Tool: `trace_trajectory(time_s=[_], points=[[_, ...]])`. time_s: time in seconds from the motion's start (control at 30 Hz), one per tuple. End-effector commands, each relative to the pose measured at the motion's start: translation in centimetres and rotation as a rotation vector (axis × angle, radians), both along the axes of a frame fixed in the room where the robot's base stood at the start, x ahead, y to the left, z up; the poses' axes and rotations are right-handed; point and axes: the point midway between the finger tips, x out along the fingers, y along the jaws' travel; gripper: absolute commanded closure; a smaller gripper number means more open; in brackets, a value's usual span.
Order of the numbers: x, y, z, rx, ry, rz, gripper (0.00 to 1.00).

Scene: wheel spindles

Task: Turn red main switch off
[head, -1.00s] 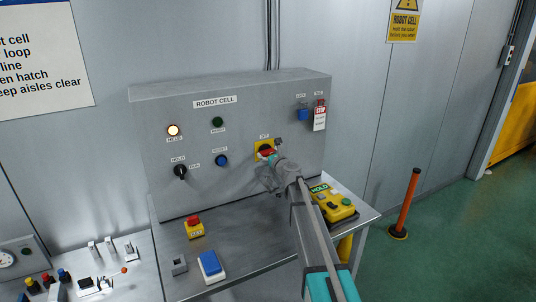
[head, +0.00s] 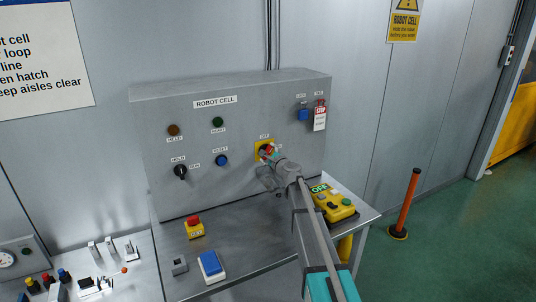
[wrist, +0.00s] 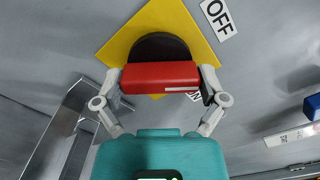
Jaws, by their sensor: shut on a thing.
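The red main switch handle (wrist: 160,77) sits on a black round base (wrist: 158,47) over a yellow plate (wrist: 118,45) on the grey cabinet. My gripper (wrist: 160,84) is shut on the handle, one finger at each end. In the head view the red handle (head: 269,149) shows partly, with my gripper (head: 270,156) over its lower side. The OFF label (wrist: 219,18) is at the upper right of the plate in the wrist view, and the ON label (wrist: 194,96) is partly hidden by a finger. In the head view the OFF label (head: 264,136) is above the switch.
The cabinet (head: 240,105) also carries a dark amber lamp (head: 173,130), a green lamp (head: 218,122), a black selector (head: 180,172), a blue button (head: 222,160) and a blue lock (head: 303,114). A yellow pendant (head: 335,205) reading OFF lies on the bench, right of my arm.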

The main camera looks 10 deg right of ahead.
Motion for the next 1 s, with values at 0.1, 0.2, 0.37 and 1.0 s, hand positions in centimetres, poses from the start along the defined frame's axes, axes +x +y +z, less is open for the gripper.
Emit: trace_trajectory(time_s=[0.1, 0.2, 0.37, 1.0], points=[[0.23, -0.15, 0.05, -0.103, -0.034, -0.004, 0.56], [0.23, -0.16, 0.06, -0.194, -0.063, -0.005, 0.56], [0.24, -0.18, 0.06, -0.334, -0.109, -0.005, 0.56], [0.24, -0.17, 0.06, -0.615, -0.199, -0.005, 0.56]])
